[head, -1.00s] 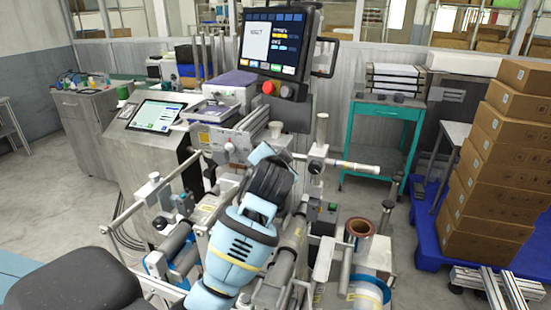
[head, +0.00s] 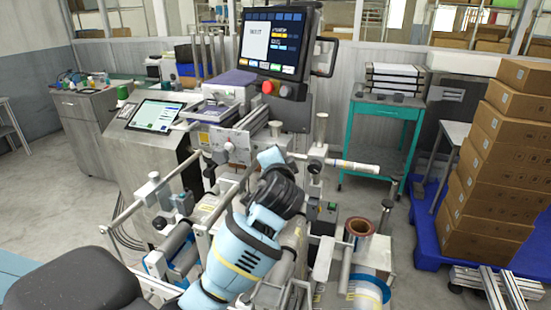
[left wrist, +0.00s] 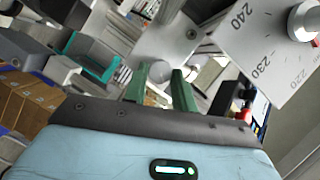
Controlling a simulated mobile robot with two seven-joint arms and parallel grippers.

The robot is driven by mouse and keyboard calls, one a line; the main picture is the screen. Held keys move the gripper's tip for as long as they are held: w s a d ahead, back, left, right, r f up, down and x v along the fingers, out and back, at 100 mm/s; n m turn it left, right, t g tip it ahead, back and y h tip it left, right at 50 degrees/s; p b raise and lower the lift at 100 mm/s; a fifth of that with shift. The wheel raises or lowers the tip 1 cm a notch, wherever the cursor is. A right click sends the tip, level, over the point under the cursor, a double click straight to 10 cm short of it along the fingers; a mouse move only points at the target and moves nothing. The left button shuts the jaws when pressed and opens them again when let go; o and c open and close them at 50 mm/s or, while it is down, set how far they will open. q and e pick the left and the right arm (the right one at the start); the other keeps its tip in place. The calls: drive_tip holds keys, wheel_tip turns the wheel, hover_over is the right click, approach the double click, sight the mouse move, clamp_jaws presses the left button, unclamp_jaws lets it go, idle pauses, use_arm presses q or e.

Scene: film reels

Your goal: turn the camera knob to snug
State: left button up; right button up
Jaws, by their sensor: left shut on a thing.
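My left gripper (left wrist: 162,72) shows in the left wrist view as two green fingers closed on a small pale part between them, which I take to be the camera knob. The fingers and the machine mostly hide it, so its turn angle cannot be read. A white plate (left wrist: 165,38) is just beyond the fingertips. In the head view my light-blue left hand (head: 270,157) reaches to the machine's middle, below the monitor. Its fingertips are hidden there. My right gripper is not in view.
A scale plate (left wrist: 268,60) with printed numbers and a round silver knob (left wrist: 302,22) is close right of the fingers. Rollers, posts and a horizontal bar (head: 345,165) crowd the arm. A monitor (head: 274,42) stands above. Boxes (head: 490,160) are stacked at the right.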

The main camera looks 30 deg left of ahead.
use_arm(q)
drive_tip(key=shift+m+y, duration=0.3)
drive_tip(key=shift+m, duration=0.1)
drive_tip(key=o, duration=1)
drive_tip(key=v, duration=0.7)
drive_tip(key=shift+s+d, duration=0.25)
drive_tip(key=shift+s, duration=0.1)
